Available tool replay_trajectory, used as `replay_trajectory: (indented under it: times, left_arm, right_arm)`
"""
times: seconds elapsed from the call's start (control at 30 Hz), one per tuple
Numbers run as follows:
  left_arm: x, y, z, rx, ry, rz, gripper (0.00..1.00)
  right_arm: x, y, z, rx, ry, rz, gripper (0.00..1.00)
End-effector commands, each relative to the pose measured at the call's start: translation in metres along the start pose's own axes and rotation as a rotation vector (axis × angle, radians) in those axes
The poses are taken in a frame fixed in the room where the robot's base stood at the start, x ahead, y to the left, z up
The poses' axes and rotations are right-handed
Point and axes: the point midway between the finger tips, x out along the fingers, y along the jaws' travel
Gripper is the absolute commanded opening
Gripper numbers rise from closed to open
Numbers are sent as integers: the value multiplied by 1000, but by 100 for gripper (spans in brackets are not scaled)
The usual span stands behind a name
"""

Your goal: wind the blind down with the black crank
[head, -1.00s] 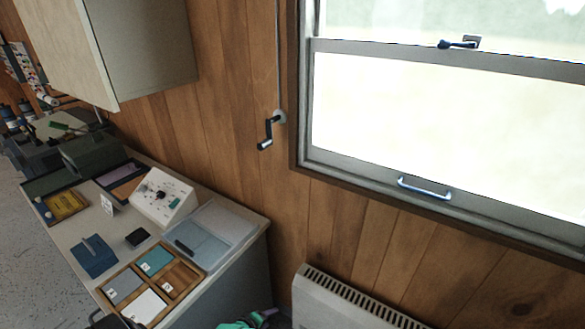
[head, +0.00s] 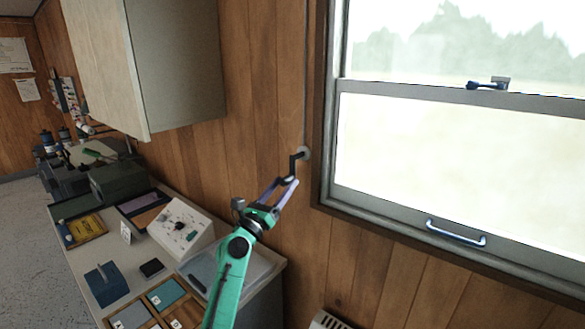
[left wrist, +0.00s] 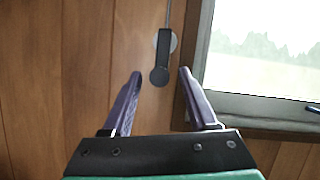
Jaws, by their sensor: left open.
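The black crank (head: 296,163) is on the wood wall just left of the window, with a thin rod or cord running up from it. In the left wrist view the crank (left wrist: 162,58) hangs with its rounded knob lowest, in the gap between my fingers. My left gripper (head: 284,183) is open, its purple fingertips close to the crank handle in the head view. I cannot tell whether they touch it. It also shows in the left wrist view (left wrist: 160,74), one finger on each side of the knob. I cannot make out the blind. My right gripper is not in view.
A wall cabinet (head: 170,70) hangs at upper left. Below it a counter (head: 110,283) holds a white control box (head: 181,228) and trays. A heater (head: 328,320) stands below the window.

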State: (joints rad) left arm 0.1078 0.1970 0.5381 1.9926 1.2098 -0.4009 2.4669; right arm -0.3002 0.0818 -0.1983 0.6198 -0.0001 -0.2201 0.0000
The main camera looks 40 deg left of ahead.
Motion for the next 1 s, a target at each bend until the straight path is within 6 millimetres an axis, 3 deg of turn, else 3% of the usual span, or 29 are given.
replay_trajectory:
  times: [0.1, 0.2, 0.53, 0.57, 0.7, 1.0]
  left_arm:
    - [30, 0, 4, 2, -1, 0, 59]
    - [45, 0, 1, 2, -1, 1, 59]
    - [53, 0, -1, 3, 1, 1, 59]
    - [53, 0, -1, 3, 1, 1, 52]
    - [53, 1, -1, 2, 1, 2, 0]
    - [53, 2, -2, 15, 0, -3, 0]
  right_arm:
    - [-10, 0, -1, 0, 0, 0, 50]
    - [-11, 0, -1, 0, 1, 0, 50]
    - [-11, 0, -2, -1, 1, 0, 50]
    - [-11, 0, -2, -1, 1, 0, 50]
    - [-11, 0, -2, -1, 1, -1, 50]
    - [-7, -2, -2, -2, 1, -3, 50]
